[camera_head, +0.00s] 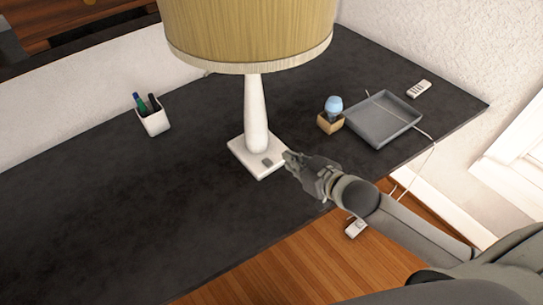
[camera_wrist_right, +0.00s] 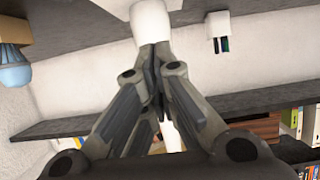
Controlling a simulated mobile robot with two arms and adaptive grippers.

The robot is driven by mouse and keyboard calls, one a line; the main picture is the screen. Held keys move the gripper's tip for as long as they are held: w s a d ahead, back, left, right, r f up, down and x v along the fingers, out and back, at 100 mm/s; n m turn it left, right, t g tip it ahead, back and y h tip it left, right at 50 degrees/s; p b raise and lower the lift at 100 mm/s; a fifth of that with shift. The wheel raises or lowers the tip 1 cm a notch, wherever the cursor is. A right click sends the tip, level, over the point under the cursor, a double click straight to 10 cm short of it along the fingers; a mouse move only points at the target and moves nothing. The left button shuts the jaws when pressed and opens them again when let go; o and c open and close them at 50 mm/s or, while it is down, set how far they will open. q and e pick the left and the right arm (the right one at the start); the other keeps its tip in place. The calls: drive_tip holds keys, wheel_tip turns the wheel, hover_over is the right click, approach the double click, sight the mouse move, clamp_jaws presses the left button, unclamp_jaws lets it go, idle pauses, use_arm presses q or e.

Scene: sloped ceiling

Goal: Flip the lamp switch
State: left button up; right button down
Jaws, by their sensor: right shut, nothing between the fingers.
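The lamp has a wide tan shade (camera_head: 245,30) and a white stem (camera_head: 256,115) on a square white base (camera_head: 247,157). A small grey switch (camera_head: 267,162) sits on the base's near right part. My right gripper (camera_head: 289,158) is shut and empty, its tips at the right edge of the base, close to the switch. I cannot tell whether it touches the base. In the right wrist view the closed fingers (camera_wrist_right: 155,55) point at the white lamp (camera_wrist_right: 150,20), and the switch is hidden. My left gripper is not in view.
The dark desk (camera_head: 90,220) holds a white pen cup (camera_head: 153,122) on the left. On the right are a grey tray (camera_head: 383,118), a blue-topped object in a wooden holder (camera_head: 331,123) and a white remote (camera_head: 419,89). The desk's front left is clear.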

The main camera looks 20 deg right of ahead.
drive_tip(key=p, duration=0.2)
hover_over(269, 164)
wheel_tip(269, 164, down, 4)
drive_tip(key=shift+s+r, duration=0.1)
drive_tip(key=shift+r, duration=0.1)
drive_tip(key=shift+s+d+f, duration=0.1)
drive_tip(key=shift+s+f, duration=0.05)
drive_tip(key=shift+f, duration=0.5)
drive_tip(key=shift+s+d+f, duration=0.1)
drive_tip(key=shift+s+f, duration=0.05)
drive_tip(key=shift+f, duration=0.45)
drive_tip(key=shift+s+f, duration=0.1)
drive_tip(key=shift+f, duration=0.55)
